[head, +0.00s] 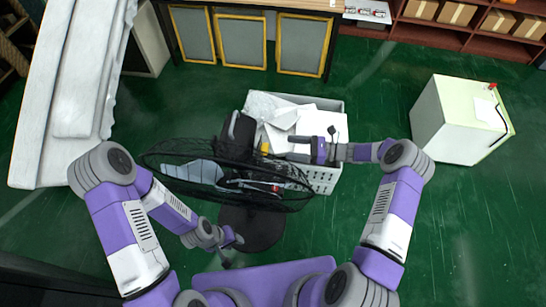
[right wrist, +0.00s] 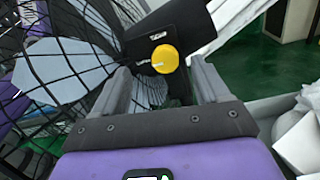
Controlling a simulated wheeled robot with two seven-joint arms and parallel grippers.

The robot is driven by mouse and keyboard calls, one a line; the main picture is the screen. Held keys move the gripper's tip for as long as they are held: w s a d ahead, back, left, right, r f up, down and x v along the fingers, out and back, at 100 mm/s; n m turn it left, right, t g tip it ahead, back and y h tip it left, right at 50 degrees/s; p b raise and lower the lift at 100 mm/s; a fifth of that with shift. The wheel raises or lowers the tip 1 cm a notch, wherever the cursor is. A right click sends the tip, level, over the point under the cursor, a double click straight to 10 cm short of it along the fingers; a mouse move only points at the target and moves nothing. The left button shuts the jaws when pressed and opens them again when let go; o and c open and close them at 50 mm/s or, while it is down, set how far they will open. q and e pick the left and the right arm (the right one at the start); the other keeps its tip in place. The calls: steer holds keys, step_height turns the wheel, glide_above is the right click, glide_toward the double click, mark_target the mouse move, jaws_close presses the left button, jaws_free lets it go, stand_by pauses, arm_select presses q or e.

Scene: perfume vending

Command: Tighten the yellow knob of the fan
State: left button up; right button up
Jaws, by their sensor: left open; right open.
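The black fan (head: 190,158) stands in the middle of the head view, with its round wire cage facing my body. Its yellow knob (head: 264,148) is on the side of the dark motor housing (head: 240,130). My right gripper (head: 288,148) is open and comes from the right, its fingers pointing at the knob. In the right wrist view the yellow knob (right wrist: 165,58) shows just beyond and between the two spread fingertips, and no contact is visible. My left gripper (head: 233,242) is low, below the cage near the fan's dark base (head: 255,228), away from the knob.
A white crate (head: 325,178) with papers stands behind the fan, beneath my right gripper. A small white fridge (head: 455,120) is at the right and a pale sofa (head: 60,100) at the left. Green floor is free between the crate and the fridge.

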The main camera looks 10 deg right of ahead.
arm_select(q)
step_height(320, 180, down, 3)
steer(key=shift+r+b, duration=0.1)
steer(key=shift+b, duration=0.75)
arm_select(e)
steer(key=w+a+f, duration=0.2)
steer(key=a+f, duration=0.1)
steer(key=a, duration=0.4)
steer(key=shift+a, duration=0.2)
steer(key=c, duration=1)
steer(key=shift+s, duration=0.1)
steer(key=shift+c, duration=0.2)
